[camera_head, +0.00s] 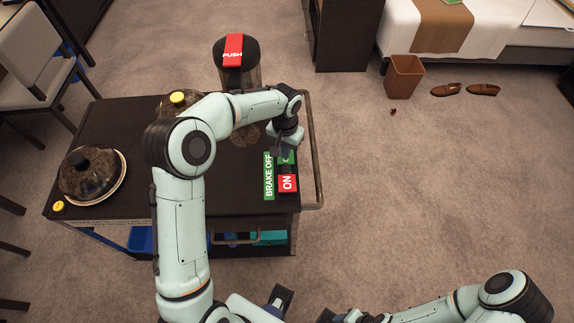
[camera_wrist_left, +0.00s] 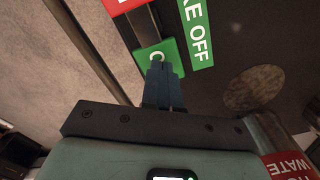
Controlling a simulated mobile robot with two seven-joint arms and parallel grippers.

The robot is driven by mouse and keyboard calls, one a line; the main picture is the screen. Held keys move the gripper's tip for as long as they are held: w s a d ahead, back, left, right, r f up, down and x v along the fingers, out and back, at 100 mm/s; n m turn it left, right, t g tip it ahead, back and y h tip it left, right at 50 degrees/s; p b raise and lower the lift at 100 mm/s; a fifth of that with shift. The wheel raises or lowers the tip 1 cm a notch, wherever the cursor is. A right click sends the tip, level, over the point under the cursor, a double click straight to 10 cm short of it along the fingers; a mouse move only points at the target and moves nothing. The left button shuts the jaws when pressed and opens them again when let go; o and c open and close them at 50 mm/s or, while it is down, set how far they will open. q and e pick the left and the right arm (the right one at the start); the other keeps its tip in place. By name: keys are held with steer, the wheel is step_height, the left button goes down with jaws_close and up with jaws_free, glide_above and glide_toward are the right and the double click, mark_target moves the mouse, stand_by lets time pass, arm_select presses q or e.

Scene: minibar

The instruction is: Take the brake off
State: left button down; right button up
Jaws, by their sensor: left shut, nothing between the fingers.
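The brake control sits at the right end of the dark cart top (camera_head: 120,115). It has a red "ON" plate (camera_head: 288,183), a green plate (camera_head: 287,157) partly covered by my gripper, and a dark piece between them. A green "BRAKE OFF" label (camera_head: 268,176) lies beside it. My left gripper (camera_head: 285,153) is shut and empty, pointing down over the green plate. In the left wrist view its fingertips (camera_wrist_left: 158,68) overlap the green plate (camera_wrist_left: 172,50); I cannot tell if they touch. Part of my right gripper (camera_head: 328,316) shows at the bottom edge; its jaws are unclear.
A dark dispenser with a red "PUSH" top (camera_head: 233,50) stands at the cart's back. A covered dish (camera_head: 92,175) is at the left; another (camera_head: 178,103) is partly behind my arm. A handrail (camera_head: 314,150) runs along the right side.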

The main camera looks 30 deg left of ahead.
arm_select(q)
step_height(320, 180, up, 6)
steer(key=p, duration=0.3)
steer(key=shift+r+p, duration=0.25)
steer(key=shift+p, duration=0.1)
arm_select(e)
steer(key=r, duration=0.1)
steer(key=w+r, duration=0.1)
steer(key=r, duration=0.1)
steer(key=w+r, duration=0.1)
steer(key=shift+w+r, duration=0.15)
steer(key=shift+r, duration=0.1)
